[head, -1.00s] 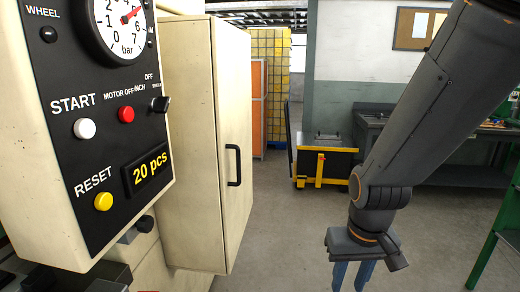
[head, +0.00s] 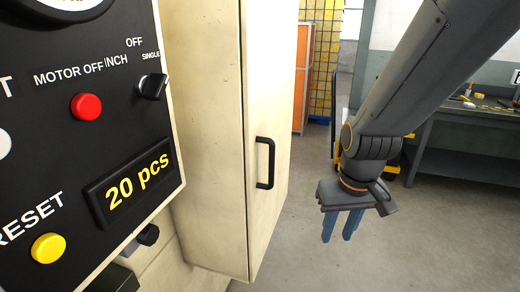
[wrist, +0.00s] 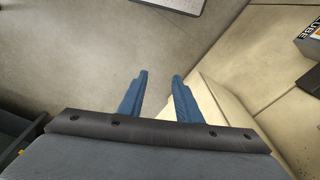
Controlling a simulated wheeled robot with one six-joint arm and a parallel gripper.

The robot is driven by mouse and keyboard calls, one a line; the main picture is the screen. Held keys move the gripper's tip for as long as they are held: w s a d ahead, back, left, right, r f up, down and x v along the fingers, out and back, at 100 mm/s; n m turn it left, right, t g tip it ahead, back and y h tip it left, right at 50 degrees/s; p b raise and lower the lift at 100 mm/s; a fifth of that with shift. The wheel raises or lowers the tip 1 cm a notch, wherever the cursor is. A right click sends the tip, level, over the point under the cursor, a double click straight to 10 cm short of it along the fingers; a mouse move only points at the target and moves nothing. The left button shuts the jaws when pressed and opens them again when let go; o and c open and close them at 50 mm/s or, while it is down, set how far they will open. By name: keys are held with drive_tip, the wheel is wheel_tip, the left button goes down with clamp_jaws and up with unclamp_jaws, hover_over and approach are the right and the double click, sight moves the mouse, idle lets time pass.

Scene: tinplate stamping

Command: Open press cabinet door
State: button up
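The press cabinet is cream coloured, and its door (head: 268,110) is shut in the head view. A black bar handle (head: 265,163) stands on the door's face. My gripper (head: 339,240) points down over the floor, to the right of the handle and apart from it. Its blue fingers are spread and empty. In the wrist view my gripper (wrist: 158,75) shows its two fingers apart, with bare floor between the tips. A cream surface shows by the right finger there; I cannot tell whether it is the door. The handle is not visible in the wrist view.
A black control panel (head: 70,130) with buttons and a "20 pcs" display stands close at left. A dark workbench (head: 465,140) is at the right. An orange-framed cabinet (head: 302,80) stands behind. The floor (head: 400,250) right of the door is clear.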

drive_tip(key=w+a+r+n+y, duration=0.2)
drive_tip(key=w+a+r+n, duration=0.35)
drive_tip(key=r, duration=0.35)
drive_tip(key=w+a+r+n+y, duration=0.2)
drive_tip(key=w+a+r+n, duration=0.4)
drive_tip(key=r, duration=0.4)
drive_tip(key=p, duration=0.2)
hover_over(271, 183)
drive_tip(key=shift+m+t, duration=0.35)
drive_tip(key=shift+t, duration=0.05)
drive_tip(key=f, duration=0.7)
drive_tip(key=shift+w+f, duration=0.15)
drive_tip(key=shift+w, duration=0.25)
clamp_jaws()
